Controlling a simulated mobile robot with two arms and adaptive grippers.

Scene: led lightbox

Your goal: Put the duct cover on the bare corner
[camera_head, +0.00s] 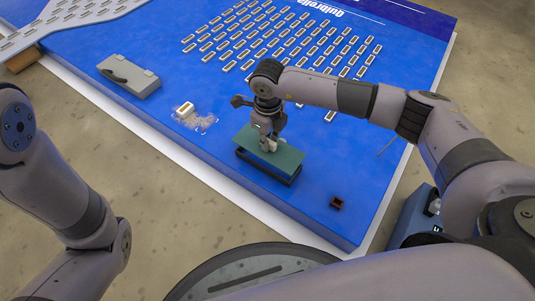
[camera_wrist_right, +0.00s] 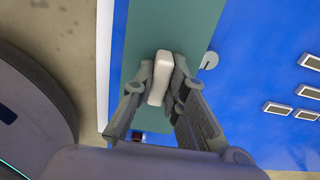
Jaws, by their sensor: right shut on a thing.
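My right gripper (camera_head: 267,144) is shut on a white block (camera_wrist_right: 160,77) standing up from a flat green plate (camera_head: 270,152). The plate also shows in the right wrist view (camera_wrist_right: 160,30). In the head view the plate lies over a black, tray-like base (camera_head: 268,172) on the blue panel; I cannot tell whether they touch. I cannot tell for certain which thing is the duct cover. A pale, speckled patch (camera_head: 203,124) with a small white-framed piece (camera_head: 185,109) lies left of the plate. My left gripper is out of view; only my left arm shows.
The blue panel (camera_head: 215,165) has a white edge and rows of small framed modules (camera_head: 290,40). A grey box with a dark handle (camera_head: 130,77) lies at the left edge. A small dark red box (camera_head: 337,202) sits near the front corner. A blue bin (camera_head: 415,216) stands beyond the right edge.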

